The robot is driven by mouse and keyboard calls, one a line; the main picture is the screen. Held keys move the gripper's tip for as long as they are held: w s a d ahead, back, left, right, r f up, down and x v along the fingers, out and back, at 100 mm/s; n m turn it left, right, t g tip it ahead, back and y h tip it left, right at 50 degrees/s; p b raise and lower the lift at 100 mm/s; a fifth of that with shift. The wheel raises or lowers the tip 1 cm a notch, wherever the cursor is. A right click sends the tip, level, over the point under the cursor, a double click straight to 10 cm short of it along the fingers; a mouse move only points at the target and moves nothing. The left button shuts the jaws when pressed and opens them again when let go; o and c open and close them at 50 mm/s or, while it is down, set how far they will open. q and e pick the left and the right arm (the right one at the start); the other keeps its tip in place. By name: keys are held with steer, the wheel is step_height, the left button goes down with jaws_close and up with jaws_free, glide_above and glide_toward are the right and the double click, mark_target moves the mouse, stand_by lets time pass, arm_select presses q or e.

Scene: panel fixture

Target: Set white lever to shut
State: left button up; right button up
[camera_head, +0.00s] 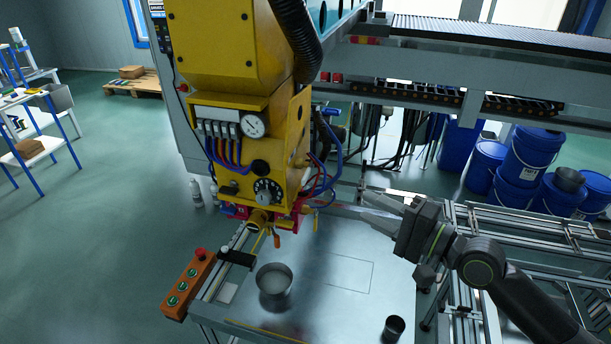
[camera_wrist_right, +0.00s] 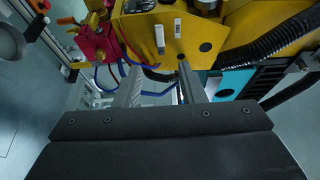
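In the head view the yellow machine head (camera_head: 225,45) hangs over a metal table. A row of small white-topped pieces (camera_head: 218,130) sits on its front beside a round gauge (camera_head: 253,125). In the wrist view two small white pieces (camera_wrist_right: 160,39) show on the yellow side face; I cannot tell whether one is the white lever or how it is set. My right gripper (camera_head: 366,207) is right of the machine head, above the table and apart from it. My left gripper is not in view.
The table (camera_head: 340,300) carries a metal pot (camera_head: 274,286) and a small dark cup (camera_head: 393,328). An orange button box (camera_head: 188,285) is at its left edge. Red and blue hoses (camera_head: 322,180) hang near the head's right side. Blue drums (camera_head: 527,155) stand behind.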

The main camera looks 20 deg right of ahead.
mark_target(307, 178)
steer(key=p+x, duration=0.3)
steer(key=x, duration=1.3)
steer(key=shift+w+a+p, duration=0.2)
steer(key=shift+p, duration=0.2)
jaws_close()
